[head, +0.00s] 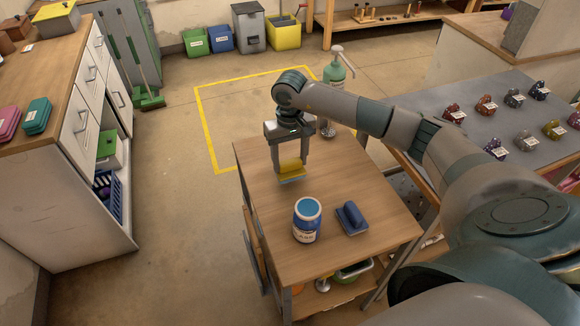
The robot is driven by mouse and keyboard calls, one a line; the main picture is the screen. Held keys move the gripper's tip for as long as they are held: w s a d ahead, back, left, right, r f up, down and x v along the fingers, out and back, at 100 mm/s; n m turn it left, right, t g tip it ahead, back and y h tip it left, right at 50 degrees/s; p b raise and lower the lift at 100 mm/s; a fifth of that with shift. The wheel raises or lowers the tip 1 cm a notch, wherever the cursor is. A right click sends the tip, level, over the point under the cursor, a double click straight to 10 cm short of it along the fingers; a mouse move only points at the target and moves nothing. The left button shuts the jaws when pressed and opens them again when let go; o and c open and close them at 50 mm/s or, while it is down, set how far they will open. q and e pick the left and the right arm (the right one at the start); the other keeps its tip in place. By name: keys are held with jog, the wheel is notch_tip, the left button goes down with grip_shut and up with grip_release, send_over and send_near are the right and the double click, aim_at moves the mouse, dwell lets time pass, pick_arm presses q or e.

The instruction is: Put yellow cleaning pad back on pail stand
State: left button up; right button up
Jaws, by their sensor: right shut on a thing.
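My right gripper (291,160) points down over the far part of the small wooden table (270,222). It is shut on the yellow cleaning pad (290,167), which has a light blue lower edge. The pad is at or just above the tabletop; I cannot tell whether it touches. A blue and white pail (307,222) with a label and a blue top stands upright nearer the front. I cannot make out a separate stand for it. My left gripper is not in view.
A dark blue pad with a handle (351,219) lies right of the pail. A grey table (490,120) with several small labelled items is at right. A wooden counter (60,75) is at left, with open floor between.

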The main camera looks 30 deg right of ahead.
aim_at(290, 169)
jog(key=shift+f, duration=0.3)
notch_tip(290, 169, down, 3)
jog(key=shift+s+r+p, duration=0.1)
jog(key=shift+p, duration=0.9)
jog(key=shift+f, duration=0.3)
jog(key=o, duration=1.2)
